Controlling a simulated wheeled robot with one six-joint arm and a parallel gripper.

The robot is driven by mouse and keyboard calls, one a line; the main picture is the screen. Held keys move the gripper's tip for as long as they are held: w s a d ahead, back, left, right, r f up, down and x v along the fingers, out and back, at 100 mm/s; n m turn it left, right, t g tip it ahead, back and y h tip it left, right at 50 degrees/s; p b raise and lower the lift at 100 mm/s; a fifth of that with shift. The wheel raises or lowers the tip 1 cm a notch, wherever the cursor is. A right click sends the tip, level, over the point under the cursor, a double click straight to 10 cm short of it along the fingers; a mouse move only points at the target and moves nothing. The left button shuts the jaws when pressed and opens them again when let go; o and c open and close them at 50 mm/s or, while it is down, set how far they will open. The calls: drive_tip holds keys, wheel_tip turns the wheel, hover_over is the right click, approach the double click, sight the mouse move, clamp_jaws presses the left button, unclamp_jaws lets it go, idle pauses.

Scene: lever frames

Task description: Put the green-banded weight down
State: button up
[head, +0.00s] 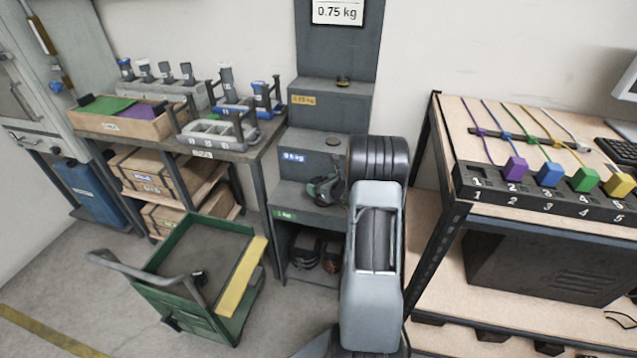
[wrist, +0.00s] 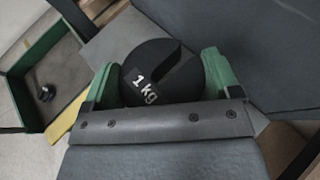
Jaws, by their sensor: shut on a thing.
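A black slotted disc weight marked 1 kg (wrist: 152,82) fills the middle of the wrist view. My gripper (wrist: 160,68) is shut on it, with a green finger on each side. No green band shows on the weight from this angle. In the head view, what looks like my gripper (head: 325,188) is low at the stepped stand (head: 306,214), close over the step with the green 1 kg label (head: 286,215). My own arm hides part of that step. I cannot tell whether the weight touches a surface.
Higher steps carry blue and yellow labels, with a small dark weight (head: 343,81) on the top one. A green cart (head: 180,238) with a yellow strip stands front left. A workbench (head: 216,150) is behind it.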

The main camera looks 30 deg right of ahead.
drive_tip(key=shift+s+d+f, duration=0.15)
drive_tip(key=shift+d+f, duration=0.25)
drive_tip(key=shift+f+b, duration=0.35)
drive_tip(key=shift+f, duration=1.1)
drive_tip(key=shift+f, duration=0.15)
drive_tip(key=o, duration=1.5)
drive_tip(key=shift+f, duration=0.1)
drive_tip(key=shift+c, duration=0.2)
